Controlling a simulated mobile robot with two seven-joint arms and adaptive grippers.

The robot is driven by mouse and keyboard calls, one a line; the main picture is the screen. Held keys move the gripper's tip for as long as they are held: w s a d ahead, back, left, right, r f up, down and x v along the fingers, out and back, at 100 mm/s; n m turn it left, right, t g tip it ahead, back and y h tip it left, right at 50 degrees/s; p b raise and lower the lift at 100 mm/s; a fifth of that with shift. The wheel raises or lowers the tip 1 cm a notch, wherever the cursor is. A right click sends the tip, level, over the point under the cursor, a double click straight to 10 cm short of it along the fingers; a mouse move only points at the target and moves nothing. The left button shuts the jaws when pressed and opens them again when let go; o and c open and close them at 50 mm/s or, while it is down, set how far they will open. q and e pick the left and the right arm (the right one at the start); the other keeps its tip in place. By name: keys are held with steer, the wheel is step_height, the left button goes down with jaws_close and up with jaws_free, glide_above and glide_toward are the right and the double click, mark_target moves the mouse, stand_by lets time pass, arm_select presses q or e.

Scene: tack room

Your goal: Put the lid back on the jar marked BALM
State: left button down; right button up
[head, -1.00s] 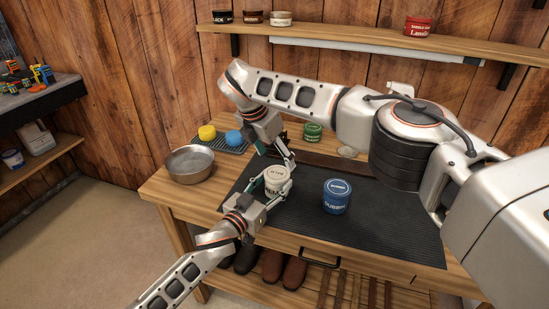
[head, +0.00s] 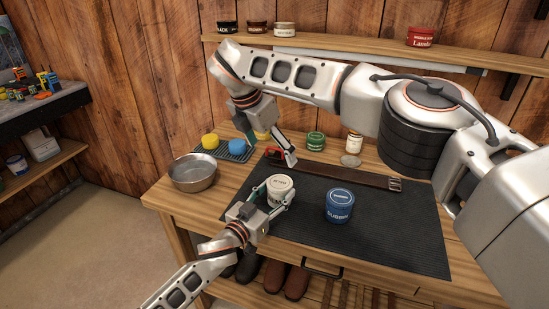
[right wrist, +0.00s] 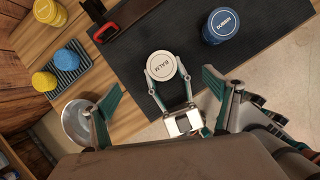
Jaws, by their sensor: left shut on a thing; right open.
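The cream jar (head: 276,198) stands on the dark mat (head: 390,225), upright. Its pale lid (head: 280,182) sits on top and looks level; the lettering BALM reads on this lid in the right wrist view (right wrist: 162,66). My left gripper (head: 277,194) is shut on the jar's body from the front; it also shows in the right wrist view (right wrist: 172,88). My right gripper (head: 270,150) is open and empty, behind and above the jar, apart from the lid. Its two fingers show in the right wrist view (right wrist: 162,88) with nothing between them.
A blue jar marked DUBBIN (head: 339,206) stands right of the cream jar. A metal bowl (head: 193,172), yellow (head: 210,141) and blue (head: 236,146) sponges lie left. A strap (head: 340,174), a red-and-black object (right wrist: 112,24) and green jar (head: 315,141) are behind. The mat's right side is clear.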

steer(key=shift+s+a+r, duration=0.2)
steer(key=shift+r, duration=0.45)
arm_select(q)
steer(key=c, duration=0.9)
jaws_free()
arm_select(e)
steer(key=shift+a, duration=0.15)
steer(key=shift+r, duration=0.1)
